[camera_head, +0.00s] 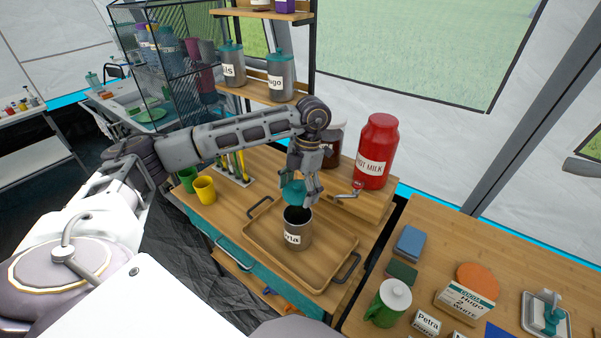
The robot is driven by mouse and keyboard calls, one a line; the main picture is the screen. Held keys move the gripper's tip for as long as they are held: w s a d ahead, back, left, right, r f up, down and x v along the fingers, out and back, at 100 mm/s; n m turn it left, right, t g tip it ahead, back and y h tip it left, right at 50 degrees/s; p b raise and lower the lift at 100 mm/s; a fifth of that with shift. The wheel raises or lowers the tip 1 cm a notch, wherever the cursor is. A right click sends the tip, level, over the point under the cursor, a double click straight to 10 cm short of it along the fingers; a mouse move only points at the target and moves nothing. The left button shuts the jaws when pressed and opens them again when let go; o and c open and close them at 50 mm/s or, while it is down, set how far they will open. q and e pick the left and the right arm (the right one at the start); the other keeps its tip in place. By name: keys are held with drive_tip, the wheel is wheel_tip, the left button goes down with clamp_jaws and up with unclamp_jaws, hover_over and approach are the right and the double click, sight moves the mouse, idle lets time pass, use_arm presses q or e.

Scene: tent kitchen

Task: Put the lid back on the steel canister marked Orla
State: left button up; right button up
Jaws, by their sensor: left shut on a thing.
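The steel canister (298,237) stands upright and open-topped on the wooden tray. Its white label is partly readable and appears to end in "rla". A teal lid (294,192) is held just above the canister's dark mouth, tilted and slightly to the back. My left gripper (300,180) comes down from above and is shut on the lid. Whether the lid's lower edge touches the canister rim cannot be told. My right gripper is not in view.
The wooden tray (338,240) has dark handles. A red hot milk dispenser (377,150) with a tap stands right of my gripper. A yellow cup (204,190) is at left. Two teal-lidded canisters stand on the shelf (262,92) behind. A green lidded mug (388,302) is at front right.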

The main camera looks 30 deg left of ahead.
sight(299, 196)
use_arm(q)
drive_tip(key=shift+s+d, duration=0.15)
drive_tip(key=shift+s, duration=0.2)
drive_tip(key=shift+s+d+r+n+g, duration=0.2)
drive_tip(key=shift+s+r+n+g, duration=0.1)
drive_tip(key=shift+n, duration=0.4)
drive_tip(key=shift+s+n+h, duration=0.15)
drive_tip(key=shift+n+h, duration=0.15)
drive_tip(key=shift+n, duration=0.2)
drive_tip(key=shift+g, duration=0.3)
drive_tip(key=shift+f, duration=0.35)
drive_tip(key=shift+f+b, duration=0.65)
drive_tip(key=shift+b, duration=0.05)
wheel_tip(299, 196, down, 2)
drive_tip(key=shift+b, duration=0.6)
drive_tip(key=shift+f+b, duration=0.6)
drive_tip(key=shift+f, duration=0.6)
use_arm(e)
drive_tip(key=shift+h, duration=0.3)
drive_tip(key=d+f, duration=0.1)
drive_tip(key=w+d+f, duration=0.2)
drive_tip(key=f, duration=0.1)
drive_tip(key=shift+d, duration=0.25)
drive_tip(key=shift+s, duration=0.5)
